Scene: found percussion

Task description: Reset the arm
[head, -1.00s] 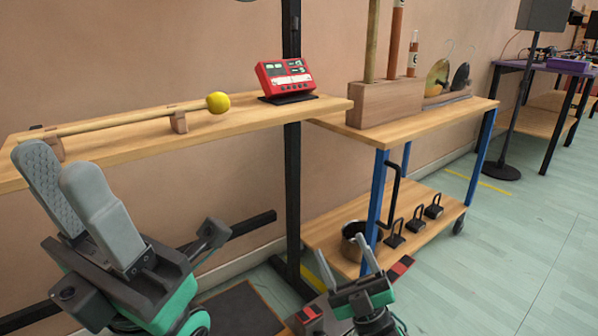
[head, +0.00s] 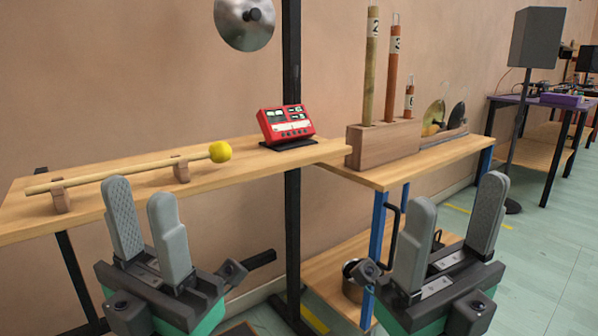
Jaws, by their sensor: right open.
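My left gripper (head: 146,222) is at the lower left in the head view, in front of the wooden shelf. Its two grey fingers point up with a gap between them, and nothing is between them. My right gripper (head: 450,230) is at the lower right, in front of the wheeled cart. Its fingers point up, spread wide apart and empty. Both grippers are raised side by side, and neither appears to hold anything.
A yellow-headed mallet (head: 220,152) lies on two wooden rests on the shelf (head: 245,165). A red device (head: 285,124) stands at the shelf's right end. A wooden block (head: 385,143) holding tubes is on the cart. A metal disc (head: 244,22) hangs above. Open floor (head: 540,260) lies right.

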